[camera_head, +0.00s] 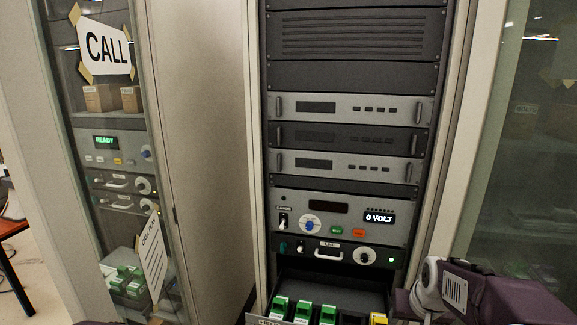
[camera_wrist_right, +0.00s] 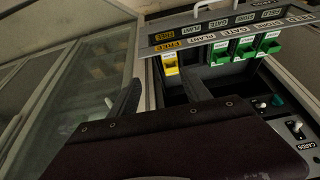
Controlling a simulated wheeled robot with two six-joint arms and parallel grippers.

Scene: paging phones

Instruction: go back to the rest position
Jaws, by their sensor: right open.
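My right arm, in a dark purple cover, comes in at the lower right of the head view; its fingertips do not show clearly there. In the right wrist view my right gripper (camera_wrist_right: 160,95) is open and empty, its two dark fingers apart beside the open drawer (camera_head: 345,295). The drawer holds several green cards (camera_head: 303,312) and one yellow card (camera_head: 378,319). The yellow card also shows in the right wrist view (camera_wrist_right: 171,68), in a labelled slot left of the green ones. My left gripper is not in view.
The drawer sticks out from a rack (camera_head: 256,140) of grey units. A panel above it reads 0 VOLT (camera_head: 378,218). At left stands a glass-fronted cabinet with a CALL sign (camera_head: 106,46) and a READY display (camera_head: 105,142). A glass door (camera_head: 525,130) closes the right side.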

